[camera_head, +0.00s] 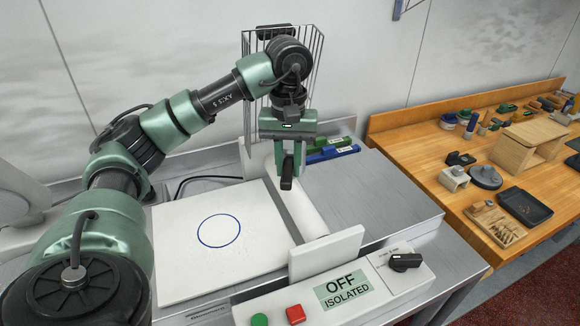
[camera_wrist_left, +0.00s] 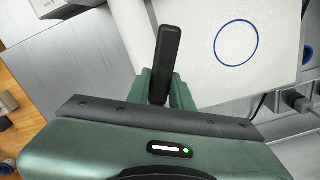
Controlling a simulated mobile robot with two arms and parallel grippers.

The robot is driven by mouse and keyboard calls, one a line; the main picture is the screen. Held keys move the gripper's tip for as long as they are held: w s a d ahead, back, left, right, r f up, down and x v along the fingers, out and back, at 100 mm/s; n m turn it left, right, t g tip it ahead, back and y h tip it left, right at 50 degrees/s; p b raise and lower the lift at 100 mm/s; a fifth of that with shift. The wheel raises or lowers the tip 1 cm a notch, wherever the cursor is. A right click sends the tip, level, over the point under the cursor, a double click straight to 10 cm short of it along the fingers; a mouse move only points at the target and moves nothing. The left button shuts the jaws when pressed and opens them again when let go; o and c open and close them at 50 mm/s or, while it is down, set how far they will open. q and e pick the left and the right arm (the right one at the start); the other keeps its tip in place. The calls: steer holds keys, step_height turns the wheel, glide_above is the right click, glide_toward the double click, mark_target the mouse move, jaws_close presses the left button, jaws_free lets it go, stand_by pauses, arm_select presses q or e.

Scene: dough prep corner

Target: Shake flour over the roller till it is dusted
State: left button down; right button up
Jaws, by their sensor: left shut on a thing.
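The white roller (camera_head: 306,214) lies along the right side of the white board, partly hidden behind my left gripper. It also shows as a white strip in the left wrist view (camera_wrist_left: 132,30). My left gripper (camera_head: 288,170) points down over the far part of the roller. It is shut on a black, bar-shaped thing (camera_wrist_left: 166,55), whose dark end shows below the fingers in the head view (camera_head: 287,184). I cannot tell whether this is a flour shaker. I see no flour on the visible part of the roller. My right gripper is not in view.
A white board (camera_head: 185,255) with a blue circle lies left of the roller. An upright white plate (camera_head: 326,252) and a panel with an OFF sign (camera_head: 343,287) stand in front. Blue and green markers (camera_head: 330,152) and a wire basket (camera_head: 312,60) are behind.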

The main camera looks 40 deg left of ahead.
arm_select(q)
steer(key=d, duration=0.1)
steer(key=s+d, duration=0.1)
steer(key=d, duration=0.1)
steer(key=shift+s+d, duration=0.15)
steer(key=shift+s, duration=0.2)
steer(key=shift+w+a, duration=0.3)
steer(key=shift+a, duration=0.3)
steer(key=shift+d, duration=0.15)
steer(key=shift+s+d+b, duration=0.3)
steer(key=shift+s+d, duration=0.05)
steer(key=shift+d, duration=0.2)
steer(key=shift+r, duration=0.1)
